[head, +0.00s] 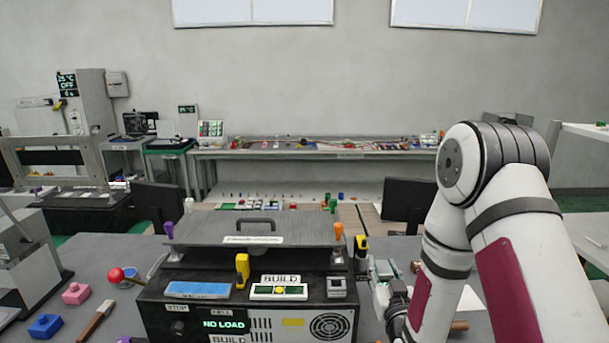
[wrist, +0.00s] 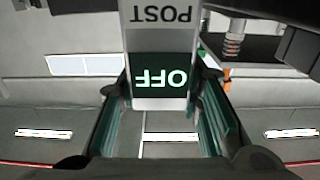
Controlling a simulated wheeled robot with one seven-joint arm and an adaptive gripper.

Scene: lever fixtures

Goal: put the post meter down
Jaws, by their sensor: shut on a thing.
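The post meter (wrist: 160,75) is in the wrist view, a pale box marked POST with a dark screen reading OFF in green, upside down in the picture. My gripper (wrist: 161,92) is shut on it, with one dark green finger along each side. In the head view my gripper (head: 382,272) is at the right end of the black machine, partly hidden by my arm. I cannot make out the meter clearly there, nor what lies directly beneath it.
The black machine (head: 180,315) with a grey lid (head: 255,231) and NO LOAD display stands beside my gripper. A yellow lever (head: 242,270) and an orange knob (head: 339,231) stick up from it. A blue block (head: 45,326), pink block (head: 76,293) and brush (head: 95,322) lie left.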

